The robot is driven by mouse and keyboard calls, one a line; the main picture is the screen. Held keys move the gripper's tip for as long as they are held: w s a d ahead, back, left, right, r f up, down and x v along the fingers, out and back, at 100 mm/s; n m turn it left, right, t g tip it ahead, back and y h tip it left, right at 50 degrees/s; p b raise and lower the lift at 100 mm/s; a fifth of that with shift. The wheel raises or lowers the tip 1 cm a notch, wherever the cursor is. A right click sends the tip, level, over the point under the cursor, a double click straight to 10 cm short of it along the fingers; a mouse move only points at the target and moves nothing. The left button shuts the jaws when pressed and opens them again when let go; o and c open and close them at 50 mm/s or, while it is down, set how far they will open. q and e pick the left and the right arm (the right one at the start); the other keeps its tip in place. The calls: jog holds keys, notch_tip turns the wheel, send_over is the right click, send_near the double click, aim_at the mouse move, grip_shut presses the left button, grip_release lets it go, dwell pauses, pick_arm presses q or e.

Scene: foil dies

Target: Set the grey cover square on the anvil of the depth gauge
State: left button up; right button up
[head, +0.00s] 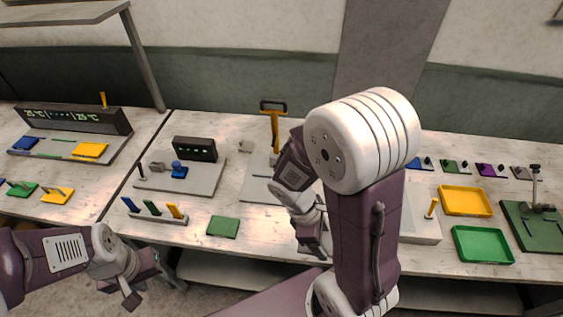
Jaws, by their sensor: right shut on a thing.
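A grey plate (207,183) with a dark green-lit display (195,150) stands left of centre; it looks like the depth gauge, but I cannot be sure. On it are a blue piece (179,171), a small grey block (157,167) and a thin post (141,173). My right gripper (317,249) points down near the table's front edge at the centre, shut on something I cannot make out. I cannot tell whether that is the grey cover. My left gripper (155,292) is low in front of the table, its fingers apart and empty.
A yellow-handled press (274,125) stands behind my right arm, which hides much of the table's centre. A green plate (223,227) and a rack (155,214) of coloured pieces lie near the front. Yellow (466,201) and green (482,245) trays are at right.

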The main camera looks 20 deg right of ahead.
jog(key=shift+s+d+f, duration=0.1)
jog(key=shift+s+f, duration=0.1)
jog(key=shift+s, duration=0.05)
jog(key=w+a+m+g+y, duration=0.1)
jog(key=w+a+m+y, duration=0.1)
jog(key=w+m, duration=0.3)
jog(key=w+a+f+m+g+y, duration=0.1)
jog(key=w+a+m, duration=0.2)
jog(key=w+m, duration=0.3)
jog(key=w, duration=0.4)
jog(key=shift+a+f+y, duration=0.15)
jog(key=shift+a+y, duration=0.25)
jog(key=shift+w, duration=0.15)
